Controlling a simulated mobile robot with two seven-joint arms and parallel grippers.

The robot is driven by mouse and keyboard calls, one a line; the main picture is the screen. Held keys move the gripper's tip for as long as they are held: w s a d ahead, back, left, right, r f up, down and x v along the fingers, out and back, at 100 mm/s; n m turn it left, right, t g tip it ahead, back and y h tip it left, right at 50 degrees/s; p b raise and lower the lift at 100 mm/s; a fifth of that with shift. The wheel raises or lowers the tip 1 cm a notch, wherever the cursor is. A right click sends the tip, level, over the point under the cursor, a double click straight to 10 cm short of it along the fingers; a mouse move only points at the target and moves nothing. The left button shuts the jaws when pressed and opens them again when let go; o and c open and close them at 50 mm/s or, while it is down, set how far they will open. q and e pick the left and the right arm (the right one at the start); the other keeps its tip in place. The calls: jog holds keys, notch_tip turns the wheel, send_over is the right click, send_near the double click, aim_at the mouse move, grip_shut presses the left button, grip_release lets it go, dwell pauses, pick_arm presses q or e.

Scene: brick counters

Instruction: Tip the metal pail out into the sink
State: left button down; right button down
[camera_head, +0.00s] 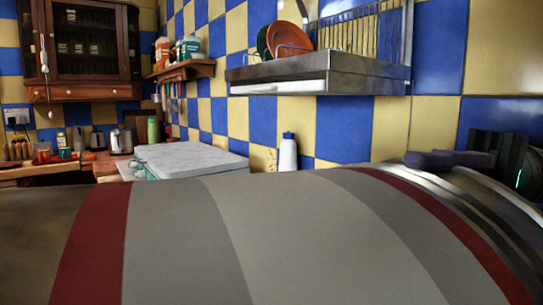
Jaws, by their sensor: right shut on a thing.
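The metal pail (290,240) fills the bottom of the view, very close to the camera. It has broad grey bands, dark red stripes and bare metal at its ends. It looks tipped on its side, with shiny ridges at its right end. My right gripper (440,160) is dark and shut on the pail at its upper right edge. The inside of the pail and any contents are hidden. I cannot make out the sink; the pail blocks the area below. My left gripper is not in view.
A metal dish rack (320,75) with plates hangs on the tiled wall. A white bottle (287,153) stands beyond the pail. A pale-topped unit (185,160) is at the left. Behind it are a wooden cabinet (85,50) and a counter with jars and kettles.

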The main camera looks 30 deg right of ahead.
jog(key=shift+r+g+h+p, duration=0.15)
jog(key=shift+r+h+p, duration=0.9)
jog(key=shift+p, duration=1.25)
jog(key=shift+r+g+h+p, duration=0.2)
jog(key=shift+r+h+p, duration=0.3)
jog(key=shift+h+p, duration=1.4)
jog(key=shift+r+g+h+p, duration=0.15)
jog(key=shift+r+h+p, duration=0.65)
jog(key=shift+p, duration=1.95)
notch_tip(320, 180, up, 5)
jog(key=g+h+p, duration=0.1)
jog(key=h+p, duration=0.9)
jog(key=p, duration=1)
jog(key=shift+r+p, duration=0.1)
jog(key=shift+p, duration=0.3)
jog(key=shift+h+p, duration=0.45)
jog(key=shift+p, duration=0.05)
jog(key=shift+d, duration=0.1)
jog(key=shift+w, duration=0.1)
